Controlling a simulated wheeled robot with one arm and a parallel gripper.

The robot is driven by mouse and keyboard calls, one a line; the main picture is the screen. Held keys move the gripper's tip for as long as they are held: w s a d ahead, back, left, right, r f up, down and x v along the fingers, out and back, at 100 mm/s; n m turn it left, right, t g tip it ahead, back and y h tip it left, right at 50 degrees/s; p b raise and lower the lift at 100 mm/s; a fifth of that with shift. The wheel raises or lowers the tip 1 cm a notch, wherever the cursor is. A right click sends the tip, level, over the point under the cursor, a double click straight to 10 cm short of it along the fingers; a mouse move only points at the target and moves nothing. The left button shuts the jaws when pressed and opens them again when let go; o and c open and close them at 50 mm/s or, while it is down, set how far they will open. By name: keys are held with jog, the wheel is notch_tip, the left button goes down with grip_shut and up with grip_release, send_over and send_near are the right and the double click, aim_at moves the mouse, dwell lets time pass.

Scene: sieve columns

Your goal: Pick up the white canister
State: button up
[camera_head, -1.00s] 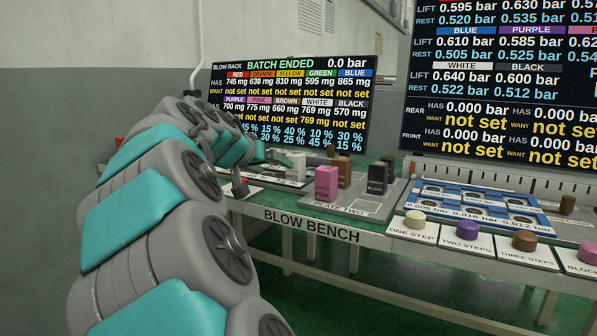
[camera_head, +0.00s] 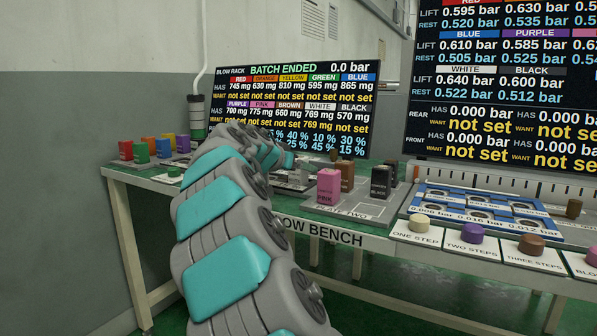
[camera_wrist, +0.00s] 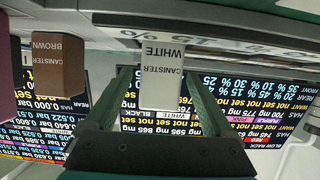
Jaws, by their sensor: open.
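The white canister (camera_wrist: 161,80) shows in the wrist view, its label upside down, between the two fingers of my gripper (camera_wrist: 160,78). The dark green fingers are open, with a gap visible on each side of the canister. I cannot tell how deep it sits between them. In the head view my arm reaches over the back of the bench; the gripper and the white canister cannot be made out clearly there.
A brown canister (camera_wrist: 57,65) stands beside the white one; it also shows in the head view (camera_head: 347,176). A pink canister (camera_head: 329,187) and a black canister (camera_head: 381,182) stand near it. Several coloured canisters line the bench's left end. A screen (camera_head: 295,110) rises behind.

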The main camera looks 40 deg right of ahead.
jog(key=shift+w+d, duration=0.1)
jog(key=shift+d, duration=0.1)
grip_shut()
dwell(0.6)
